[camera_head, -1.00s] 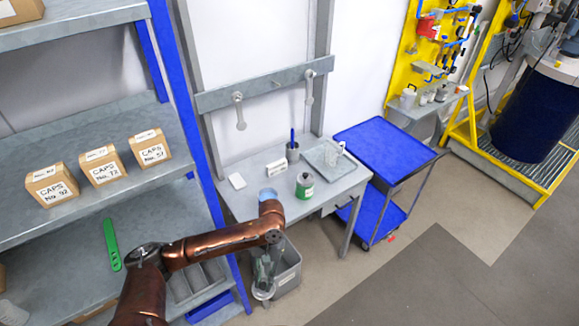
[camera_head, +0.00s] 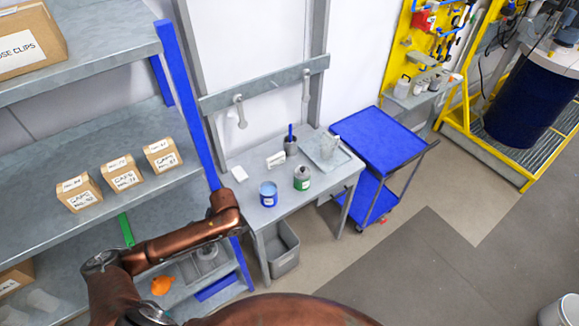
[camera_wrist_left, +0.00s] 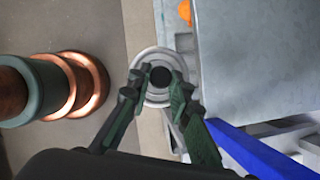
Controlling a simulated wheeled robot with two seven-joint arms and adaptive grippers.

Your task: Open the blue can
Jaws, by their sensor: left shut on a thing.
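The blue can (camera_head: 268,195) stands upright on the grey worktable. Its top shows no dark knob, and its inside looks bluish. My left gripper (camera_head: 207,252) is away from it, to its lower left by the shelf rack. In the left wrist view the left gripper (camera_wrist_left: 158,92) is shut on a round grey lid (camera_wrist_left: 149,61) with a dark knob, the fingers on either side of the knob. The held lid is small and partly hidden in the head view. My right gripper is not in view.
A green-labelled can (camera_head: 302,180) with a knobbed lid stands right of the blue can. The worktable (camera_head: 290,205) also holds a pen cup (camera_head: 291,147) and a tray (camera_head: 326,158). A grey bin (camera_head: 284,255) stands below. The shelf rack (camera_head: 50,150) is close to my left arm.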

